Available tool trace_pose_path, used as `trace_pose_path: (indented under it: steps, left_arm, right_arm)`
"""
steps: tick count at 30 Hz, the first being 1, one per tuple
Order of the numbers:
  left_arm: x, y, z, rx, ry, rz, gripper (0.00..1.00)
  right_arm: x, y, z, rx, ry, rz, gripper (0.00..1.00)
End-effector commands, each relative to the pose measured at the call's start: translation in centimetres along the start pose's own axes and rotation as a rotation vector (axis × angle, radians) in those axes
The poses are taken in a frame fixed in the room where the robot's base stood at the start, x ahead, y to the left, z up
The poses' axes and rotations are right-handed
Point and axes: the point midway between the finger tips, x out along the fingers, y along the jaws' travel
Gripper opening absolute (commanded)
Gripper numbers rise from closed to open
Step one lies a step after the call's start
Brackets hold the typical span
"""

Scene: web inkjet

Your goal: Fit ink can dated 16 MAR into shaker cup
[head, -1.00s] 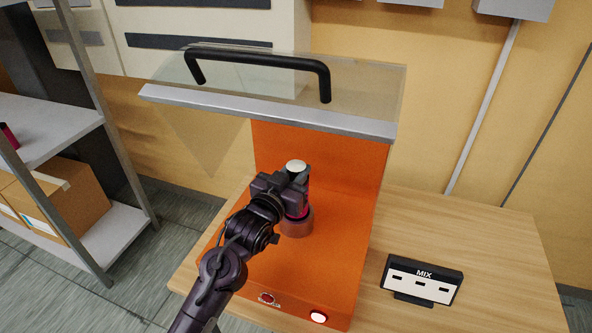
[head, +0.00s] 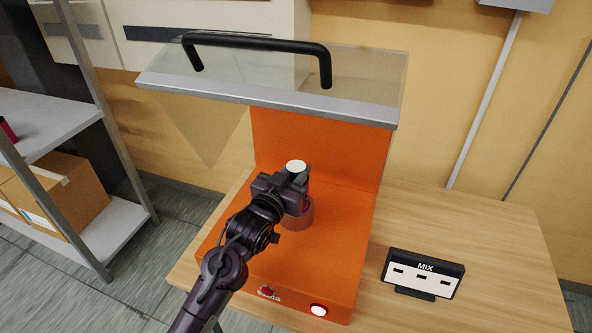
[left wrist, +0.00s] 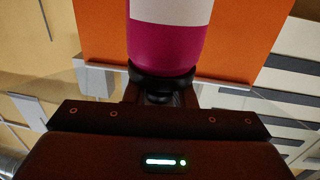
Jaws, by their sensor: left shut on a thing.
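The ink can (head: 296,166) has a white top and a magenta body, and stands upright in my left gripper (head: 299,186). The gripper is shut on it. The can also shows in the left wrist view (left wrist: 168,42), magenta with a white band; no date is readable. The shaker cup (head: 298,215) is a brownish-red round cup on the orange shaker machine (head: 335,245). The can's lower part is at the cup's mouth and seems to be inside it; the gripper partly hides this. My right gripper is not in view.
A clear lid with a black handle (head: 258,44) is raised above the shaker. A MIX sign (head: 424,274) stands on the wooden table (head: 490,240) at the right. A shelf with a cardboard box (head: 58,196) is at the left.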

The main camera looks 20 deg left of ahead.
Motion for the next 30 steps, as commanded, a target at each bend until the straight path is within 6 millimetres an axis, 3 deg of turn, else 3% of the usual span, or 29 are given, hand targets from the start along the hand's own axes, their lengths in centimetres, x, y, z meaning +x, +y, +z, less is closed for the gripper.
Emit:
trace_pose_path:
  steps: [30]
  left_arm:
    - [0.0, 0.0, 2.5, 0.000, 0.003, 0.000, 0.00]
  right_arm:
    - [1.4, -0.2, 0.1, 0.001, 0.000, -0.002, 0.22]
